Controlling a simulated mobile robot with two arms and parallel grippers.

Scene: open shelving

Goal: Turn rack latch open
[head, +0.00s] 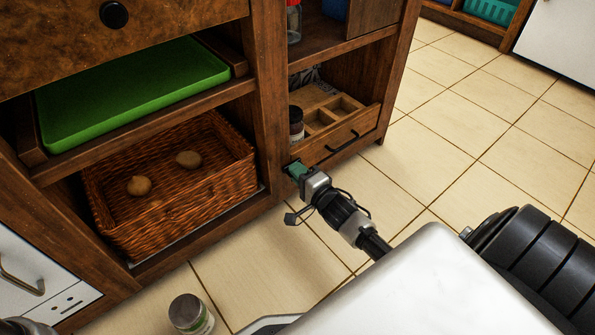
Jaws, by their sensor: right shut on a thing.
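My right gripper (297,172) reaches from the lower right to the lower left corner of a small wooden drawer front (330,150) in the shelving. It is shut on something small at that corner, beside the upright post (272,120). A green piece shows at its fingertips; I cannot tell whether it is the latch or part of the gripper. The rack latch cannot be made out clearly, as the gripper covers that spot. My left gripper is not in view.
The drawer has wooden dividers, a black handle (342,142) and a dark-lidded jar (296,124). Left are a green tray (130,92) and a wicker basket (170,215) holding two round items. A jar (190,314) stands on the floor. Tiled floor (450,120) at right is clear.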

